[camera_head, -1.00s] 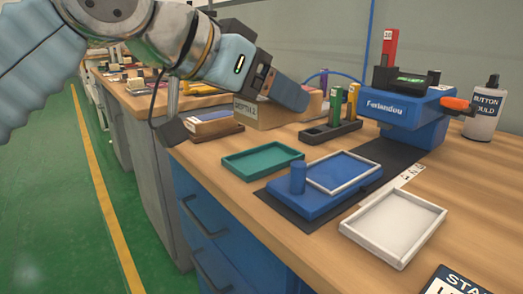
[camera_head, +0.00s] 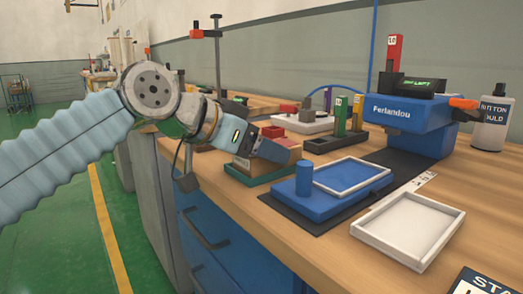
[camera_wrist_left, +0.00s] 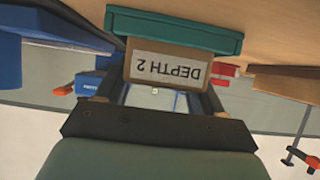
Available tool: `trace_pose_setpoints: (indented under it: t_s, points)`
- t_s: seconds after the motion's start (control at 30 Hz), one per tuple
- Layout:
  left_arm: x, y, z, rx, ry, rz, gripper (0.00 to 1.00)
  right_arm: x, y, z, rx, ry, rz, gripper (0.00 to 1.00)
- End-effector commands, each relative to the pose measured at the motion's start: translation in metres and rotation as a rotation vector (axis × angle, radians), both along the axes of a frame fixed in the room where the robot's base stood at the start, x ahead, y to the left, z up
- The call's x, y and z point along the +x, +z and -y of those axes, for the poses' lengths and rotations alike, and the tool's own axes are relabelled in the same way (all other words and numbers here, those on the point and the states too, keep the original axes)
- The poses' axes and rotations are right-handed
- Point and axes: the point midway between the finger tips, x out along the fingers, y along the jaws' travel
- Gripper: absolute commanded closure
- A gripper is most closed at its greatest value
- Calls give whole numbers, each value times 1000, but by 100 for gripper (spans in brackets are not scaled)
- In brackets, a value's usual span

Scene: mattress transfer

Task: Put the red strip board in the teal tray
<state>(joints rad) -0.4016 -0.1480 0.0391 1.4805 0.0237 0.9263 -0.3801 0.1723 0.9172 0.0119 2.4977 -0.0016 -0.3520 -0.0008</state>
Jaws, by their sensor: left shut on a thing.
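The teal tray (camera_head: 270,178) lies on the near bench edge; it also shows across the top of the left wrist view (camera_wrist_left: 225,42). My left gripper (camera_head: 272,152) is at the tray, shut on a tan block labelled DEPTH 2 (camera_wrist_left: 165,65). This block also shows in the head view (camera_head: 285,150), over the tray; I cannot tell whether it touches the tray floor. The gripper hides part of both. I see no clear red strip board; a small red piece (camera_head: 272,131) lies behind the gripper. My right gripper is not in view.
A blue fixture (camera_head: 340,205) with a peg and framed plate stands right of the tray. A white tray (camera_head: 410,230) is further right. A dark holder (camera_head: 335,142) with upright blocks and a blue machine (camera_head: 405,115) stand behind.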

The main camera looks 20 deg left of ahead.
Motion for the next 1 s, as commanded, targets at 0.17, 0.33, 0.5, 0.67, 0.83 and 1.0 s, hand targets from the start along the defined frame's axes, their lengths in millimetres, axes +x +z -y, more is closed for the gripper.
trace_pose_setpoints:
  t_s: [0.17,0.33,0.5,0.67,0.83,1.0]
  points:
    - [0,-4,0,0,0,0,66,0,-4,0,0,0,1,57]
    - [0,-2,0,0,0,0,7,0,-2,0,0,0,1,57]
    - [0,-2,0,0,0,0,7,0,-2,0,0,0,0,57]
    - [0,2,0,0,0,0,7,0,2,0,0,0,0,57]
    - [-18,16,-14,-1,2,3,7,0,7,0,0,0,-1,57]
    - [-46,36,-36,-2,2,3,7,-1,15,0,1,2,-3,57]
